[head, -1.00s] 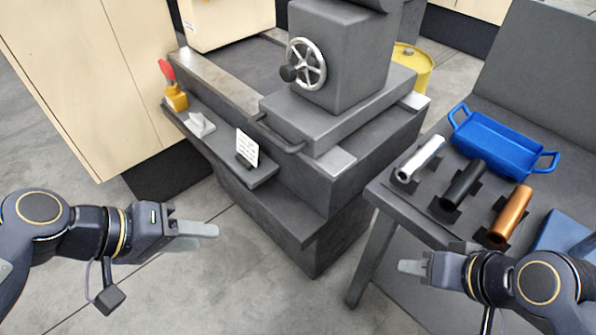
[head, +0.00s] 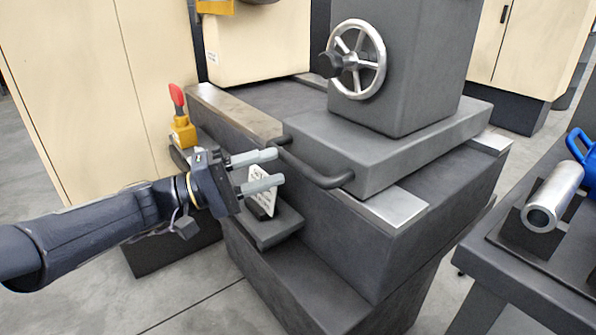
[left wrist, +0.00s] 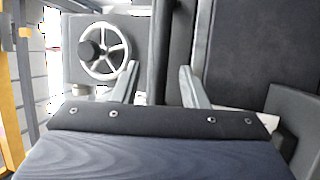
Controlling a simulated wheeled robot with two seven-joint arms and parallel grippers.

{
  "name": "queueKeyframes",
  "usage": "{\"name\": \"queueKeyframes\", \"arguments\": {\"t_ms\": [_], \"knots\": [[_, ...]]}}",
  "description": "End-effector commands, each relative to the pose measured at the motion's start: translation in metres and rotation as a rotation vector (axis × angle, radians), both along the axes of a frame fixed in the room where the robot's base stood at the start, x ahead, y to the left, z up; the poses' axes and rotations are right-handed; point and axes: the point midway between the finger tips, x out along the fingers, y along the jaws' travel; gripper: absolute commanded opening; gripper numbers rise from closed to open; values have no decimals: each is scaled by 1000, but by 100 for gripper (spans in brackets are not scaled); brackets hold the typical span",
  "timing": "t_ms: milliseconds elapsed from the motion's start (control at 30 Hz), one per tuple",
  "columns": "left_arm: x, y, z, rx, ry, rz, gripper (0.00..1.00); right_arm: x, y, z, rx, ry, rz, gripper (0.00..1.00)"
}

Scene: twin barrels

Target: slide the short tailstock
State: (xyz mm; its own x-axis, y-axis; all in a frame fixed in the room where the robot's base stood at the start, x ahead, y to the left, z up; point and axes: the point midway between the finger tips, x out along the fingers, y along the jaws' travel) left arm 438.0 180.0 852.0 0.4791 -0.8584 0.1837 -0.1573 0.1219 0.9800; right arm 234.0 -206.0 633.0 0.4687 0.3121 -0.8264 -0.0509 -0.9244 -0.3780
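The tailstock (head: 425,70) is a dark grey block on a wide slab, with a silver handwheel (head: 357,60) on its near face. A dark bar handle (head: 315,178) sticks out from the front of the slab. My left gripper (head: 279,168) is open, its two pale fingers pointing at the handle from the left. In the left wrist view the handle (left wrist: 160,50) runs upright in the gap between the fingers, apparently touching neither; its depth relative to the tips is unclear. The handwheel also shows there (left wrist: 104,50). My right gripper is out of view.
The tailstock sits on a dark machine bed with bright rails (head: 397,206). A front ledge (head: 268,228) carries a white card (head: 262,192) close below my left gripper, and a yellow box with a red knob (head: 182,128).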

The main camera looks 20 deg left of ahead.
Motion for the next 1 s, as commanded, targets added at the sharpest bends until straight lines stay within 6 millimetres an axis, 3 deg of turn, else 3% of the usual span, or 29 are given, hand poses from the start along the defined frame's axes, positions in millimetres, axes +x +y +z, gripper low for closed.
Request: {"name": "queueKeyframes", "arguments": {"t_ms": [300,667,1000], "knots": [[21,-39,7,1,2,-3,40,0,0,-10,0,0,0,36],[25,-45,9,2,3,0,40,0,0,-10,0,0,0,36],[25,-45,9,2,3,0,0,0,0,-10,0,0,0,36]]}}
